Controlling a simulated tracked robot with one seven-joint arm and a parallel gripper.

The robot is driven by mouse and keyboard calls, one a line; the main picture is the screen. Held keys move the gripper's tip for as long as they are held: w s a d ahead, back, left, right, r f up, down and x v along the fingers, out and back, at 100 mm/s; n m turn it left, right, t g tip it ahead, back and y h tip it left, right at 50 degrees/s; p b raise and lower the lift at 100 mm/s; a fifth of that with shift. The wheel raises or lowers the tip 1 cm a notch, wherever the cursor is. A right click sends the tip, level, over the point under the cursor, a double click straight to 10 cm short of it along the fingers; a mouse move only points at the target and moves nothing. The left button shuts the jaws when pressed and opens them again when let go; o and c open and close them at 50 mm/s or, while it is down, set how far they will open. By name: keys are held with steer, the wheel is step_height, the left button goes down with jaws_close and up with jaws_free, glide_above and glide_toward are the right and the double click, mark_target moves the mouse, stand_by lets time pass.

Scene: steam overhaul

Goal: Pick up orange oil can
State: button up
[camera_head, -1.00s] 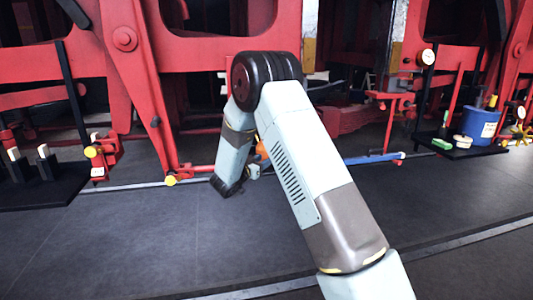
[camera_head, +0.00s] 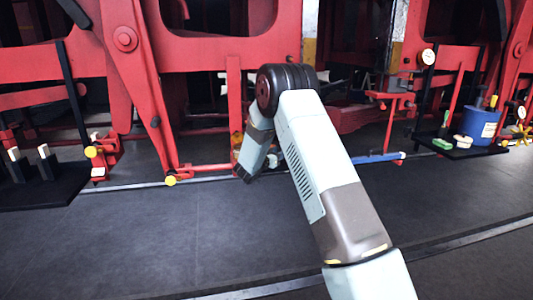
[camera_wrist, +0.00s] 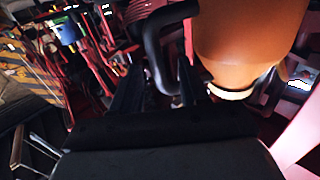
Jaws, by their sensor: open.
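The orange oil can (camera_wrist: 250,40) fills the upper right of the wrist view, very close, with a pale ring at its lower end. Its black curved handle (camera_wrist: 152,45) sticks out to the left of the body. My gripper (camera_wrist: 158,82) is open, its dark fingers on either side of the handle's lower part. I cannot tell whether the fingers touch the handle. In the head view my forearm and wrist cover most of this area, and the fingers are hidden. A small orange patch, perhaps the can (camera_head: 237,140), shows left of my wrist.
Red locomotive framework (camera_head: 235,100) stands right behind my wrist. A black tray (camera_head: 45,188) is at left, and a black shelf with a blue bucket (camera_head: 478,126) at right. A blue bar (camera_head: 378,158) lies right of my arm. The dark floor in front is clear.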

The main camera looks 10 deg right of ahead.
steer(key=shift+x, duration=1.05)
steer(key=shift+c, duration=0.3)
steer(key=shift+a, duration=0.1)
jaws_close()
steer(key=shift+r, duration=0.1)
